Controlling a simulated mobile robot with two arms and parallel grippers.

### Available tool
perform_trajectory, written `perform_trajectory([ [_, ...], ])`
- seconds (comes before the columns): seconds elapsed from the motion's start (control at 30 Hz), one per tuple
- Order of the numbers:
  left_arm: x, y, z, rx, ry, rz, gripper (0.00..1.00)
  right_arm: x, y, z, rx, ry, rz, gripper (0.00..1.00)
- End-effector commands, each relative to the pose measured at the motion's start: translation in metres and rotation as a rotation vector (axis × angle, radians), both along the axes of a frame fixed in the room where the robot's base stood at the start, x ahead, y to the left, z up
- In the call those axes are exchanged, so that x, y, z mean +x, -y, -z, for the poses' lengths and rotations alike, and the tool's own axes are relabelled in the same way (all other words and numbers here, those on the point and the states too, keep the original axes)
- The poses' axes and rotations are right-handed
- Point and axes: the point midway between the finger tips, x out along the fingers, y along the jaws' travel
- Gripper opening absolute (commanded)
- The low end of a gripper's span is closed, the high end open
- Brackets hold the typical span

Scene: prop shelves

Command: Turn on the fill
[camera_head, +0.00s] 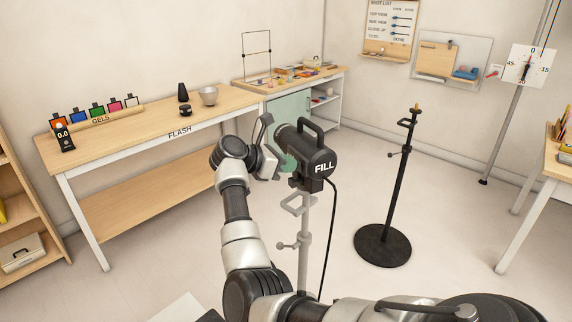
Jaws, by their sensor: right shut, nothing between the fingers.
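The fill light (318,160) is a black lamp head with a handle on top and "FILL" in white letters on its near end. It sits on a grey stand (304,240), and a black cable (328,235) hangs from it. My right gripper (272,147) is shut and empty, right beside the left side of the lamp head. I cannot tell whether it touches the lamp. A small teal patch shows between gripper and lamp. No switch is clearly visible, and the lamp's far side is hidden. My left gripper is not in view.
A long wooden table (150,127) marked "FLASH" stands at the left with gels (100,110) and a bowl (208,96). A black stand (384,243) with a round base is to the right. A shelf is at far left, another table at far right. Floor between is clear.

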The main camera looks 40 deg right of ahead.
Motion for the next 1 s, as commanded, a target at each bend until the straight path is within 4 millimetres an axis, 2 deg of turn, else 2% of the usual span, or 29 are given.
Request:
perform_trajectory([
  [0.13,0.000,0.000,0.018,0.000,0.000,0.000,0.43,-0.002,0.008,-0.001,0.098,0.037,0.006,0.00],
  [0.23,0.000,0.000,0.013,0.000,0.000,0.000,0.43,-0.002,0.008,-0.004,0.104,0.030,0.003,0.00],
  [1.0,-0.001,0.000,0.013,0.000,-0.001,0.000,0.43,-0.002,0.008,-0.021,0.103,0.029,0.004,0.00],
])
